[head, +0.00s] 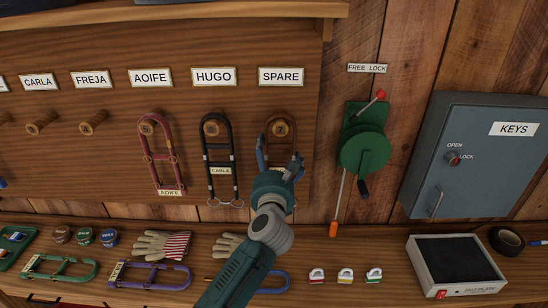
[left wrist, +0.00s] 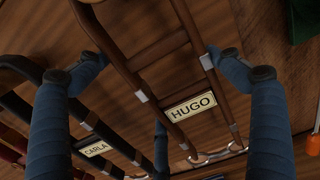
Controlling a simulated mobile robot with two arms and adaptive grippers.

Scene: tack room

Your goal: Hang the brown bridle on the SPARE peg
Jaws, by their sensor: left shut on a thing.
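The brown bridle (head: 267,130) is at the SPARE peg (head: 281,129), under the SPARE label (head: 281,76). The peg's end shows inside its top loop; I cannot tell whether the loop rests on the peg. My left gripper (head: 281,160) is in front of the bridle and hides its lower part. In the left wrist view the brown bridle (left wrist: 160,48) runs between the fingers of my left gripper (left wrist: 157,60), which is shut on it. Its HUGO tag (left wrist: 193,107) and metal rings (left wrist: 215,154) show there. My right gripper is not in view.
A black bridle (head: 205,150) tagged CARLA hangs on the HUGO peg, close left. A pink bridle (head: 146,150) hangs on the AOIFE peg. A green winch (head: 364,152) and a grey key cabinet (head: 470,150) are right. The shelf below holds gloves (head: 163,244) and a hotplate (head: 455,262).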

